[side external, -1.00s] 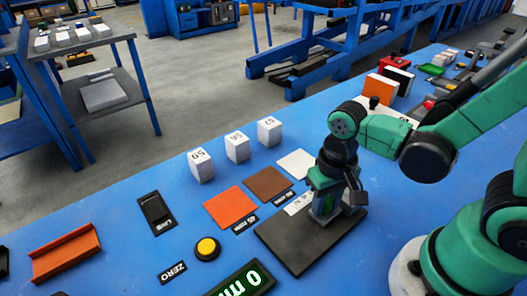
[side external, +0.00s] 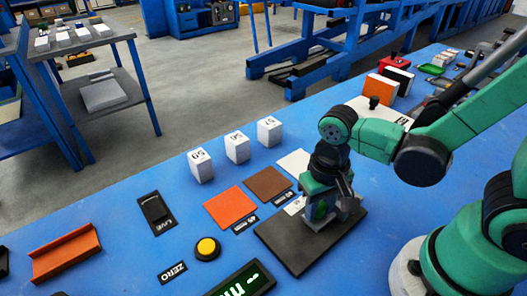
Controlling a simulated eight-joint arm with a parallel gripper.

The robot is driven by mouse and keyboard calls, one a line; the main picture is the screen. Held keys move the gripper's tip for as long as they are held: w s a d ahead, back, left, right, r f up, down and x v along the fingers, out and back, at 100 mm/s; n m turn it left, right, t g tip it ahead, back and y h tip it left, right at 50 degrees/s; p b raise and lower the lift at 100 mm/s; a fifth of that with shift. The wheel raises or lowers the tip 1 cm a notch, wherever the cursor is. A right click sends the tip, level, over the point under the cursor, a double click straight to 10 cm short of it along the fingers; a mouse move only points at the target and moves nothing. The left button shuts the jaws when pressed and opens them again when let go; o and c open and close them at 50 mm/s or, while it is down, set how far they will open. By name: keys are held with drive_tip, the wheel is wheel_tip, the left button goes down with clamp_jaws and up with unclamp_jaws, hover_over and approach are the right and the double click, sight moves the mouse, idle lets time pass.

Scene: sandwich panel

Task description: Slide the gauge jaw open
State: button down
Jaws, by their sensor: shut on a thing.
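The gauge has a dark flat base plate (side external: 288,246) on the blue bench. My gripper (side external: 322,208) points down over the plate and is shut on the gauge jaw, a small grey piece mostly hidden by the fingers and wrist. A pale label strip (side external: 295,205) shows just left of the fingers. The black gauge display (side external: 240,281) at the bottom edge glows with green characters, upside down and partly cut off; its number is hard to read.
Near the plate lie orange (side external: 230,207), brown (side external: 267,185) and white (side external: 295,163) squares. Three white numbered blocks (side external: 237,147) stand behind them. A yellow button (side external: 207,248), a black switch (side external: 155,212) and an orange channel (side external: 66,255) are further left.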

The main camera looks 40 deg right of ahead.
sight(292, 241)
drive_tip(key=a, duration=0.6)
drive_tip(key=c, duration=0.9)
unclamp_jaws()
drive_tip(key=shift+o, duration=0.2)
drive_tip(key=shift+d, duration=0.1)
drive_tip(key=shift+r, duration=2.8)
drive_tip(key=w+d+r+n+t, duration=0.1)
drive_tip(key=w+d+r+t, duration=0.1)
drive_tip(key=d, duration=0.3)
drive_tip(key=w+d+r+n+t, duration=0.2)
drive_tip(key=w+d+r+t, duration=0.1)
drive_tip(key=d+t, duration=0.2)
drive_tip(key=shift+d+r, duration=0.2)
drive_tip(key=shift+d, duration=0.45)
